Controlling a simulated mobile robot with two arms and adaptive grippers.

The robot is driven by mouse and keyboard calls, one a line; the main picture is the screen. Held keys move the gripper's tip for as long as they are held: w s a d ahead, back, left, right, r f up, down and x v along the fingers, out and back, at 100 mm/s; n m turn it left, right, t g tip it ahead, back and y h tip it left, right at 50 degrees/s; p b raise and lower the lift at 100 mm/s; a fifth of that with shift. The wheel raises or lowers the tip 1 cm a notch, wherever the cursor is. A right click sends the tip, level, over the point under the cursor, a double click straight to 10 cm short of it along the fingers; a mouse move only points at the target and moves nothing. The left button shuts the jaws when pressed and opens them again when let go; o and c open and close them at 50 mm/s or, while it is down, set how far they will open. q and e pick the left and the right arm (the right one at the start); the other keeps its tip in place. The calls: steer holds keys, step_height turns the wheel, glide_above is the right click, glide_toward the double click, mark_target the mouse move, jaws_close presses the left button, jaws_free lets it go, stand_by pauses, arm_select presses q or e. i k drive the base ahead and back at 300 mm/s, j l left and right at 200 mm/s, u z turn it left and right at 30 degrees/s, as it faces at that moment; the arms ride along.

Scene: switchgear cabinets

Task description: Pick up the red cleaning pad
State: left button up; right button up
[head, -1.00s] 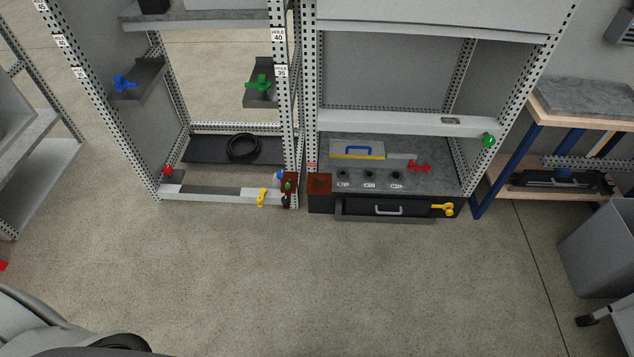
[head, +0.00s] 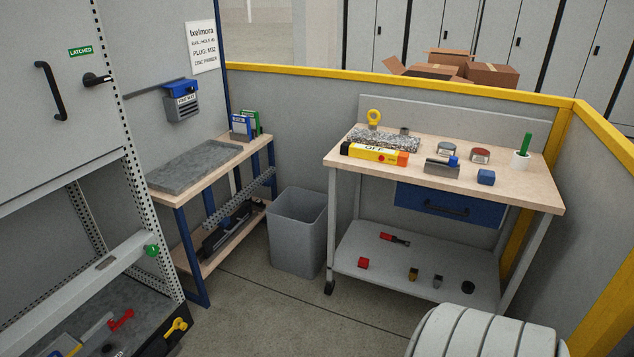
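A small red block (head: 363,262) lies on the lower shelf of the wheeled workbench, near its left front. It looks like the red cleaning pad, but it is too small to be sure. A round tin with a reddish top (head: 480,156) stands on the workbench top. Neither of my grippers is in the head view, and nothing is seen touching the red block.
The workbench top (head: 540,190) holds a yellow box, a blue block (head: 486,177) and a cup. A grey bin (head: 298,232) stands left of the workbench. Cabinets and a side table (head: 205,165) are at left.

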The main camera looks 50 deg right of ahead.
mark_target(363, 263)
steer(key=z, duration=2.05)
steer(key=i+l+z, duration=0.1)
steer(key=i, duration=0.4)
steer(key=i+l+z, duration=0.1)
steer(key=i+l, duration=0.2)
steer(key=i, duration=0.15)
